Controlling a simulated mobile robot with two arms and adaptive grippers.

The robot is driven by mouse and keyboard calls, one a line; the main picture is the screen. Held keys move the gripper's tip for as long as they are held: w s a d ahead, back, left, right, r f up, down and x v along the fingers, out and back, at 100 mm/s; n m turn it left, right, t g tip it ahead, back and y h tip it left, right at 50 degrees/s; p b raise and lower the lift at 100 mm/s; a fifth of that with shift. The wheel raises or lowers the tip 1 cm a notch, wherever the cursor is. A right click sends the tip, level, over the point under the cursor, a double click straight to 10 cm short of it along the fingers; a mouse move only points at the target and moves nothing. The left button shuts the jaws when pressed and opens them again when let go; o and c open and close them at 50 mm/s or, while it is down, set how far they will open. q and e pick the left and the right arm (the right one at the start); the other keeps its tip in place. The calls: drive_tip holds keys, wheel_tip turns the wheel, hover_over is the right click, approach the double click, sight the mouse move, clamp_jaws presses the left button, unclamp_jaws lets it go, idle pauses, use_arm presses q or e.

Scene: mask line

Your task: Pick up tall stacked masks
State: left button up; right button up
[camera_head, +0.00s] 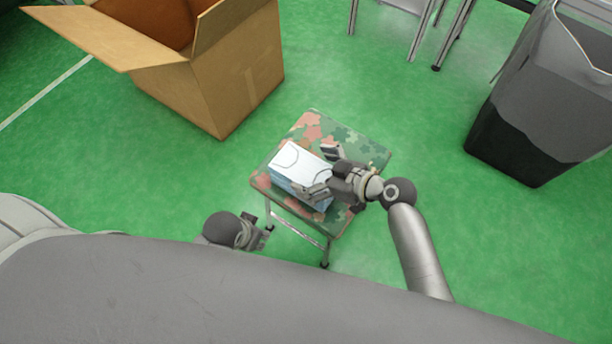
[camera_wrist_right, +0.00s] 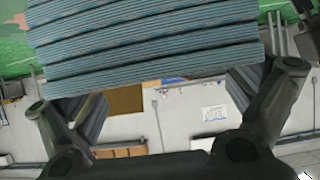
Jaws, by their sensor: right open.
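A tall stack of masks (camera_head: 296,168), white on top with light blue sides, lies on a camouflage-patterned stool (camera_head: 360,150). My right gripper (camera_head: 325,170) is open at the stack's right end, with one finger toward the far side and one toward the near side. In the right wrist view the layered blue-grey stack (camera_wrist_right: 150,45) fills the top, ahead of the open fingers of the right gripper (camera_wrist_right: 168,98). I cannot tell whether the fingers touch it. My left gripper (camera_head: 264,232) is low at the stool's near left, away from the stack, and its fingers are unclear.
A large open cardboard box (camera_head: 235,85) stands on the green floor at the back left. A grey-black bin (camera_head: 530,110) stands at the right. Metal furniture legs (camera_head: 425,30) are at the back. Green floor is free around the stool.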

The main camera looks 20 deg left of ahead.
drive_tip(key=shift+w+a+f, duration=0.15)
drive_tip(key=shift+a+f, duration=0.05)
drive_tip(key=shift+a, duration=0.2)
use_arm(q)
drive_tip(key=shift+r, duration=0.3)
use_arm(e)
drive_tip(key=c, duration=1.1)
drive_tip(key=shift+o, duration=0.2)
drive_tip(key=shift+r, duration=0.1)
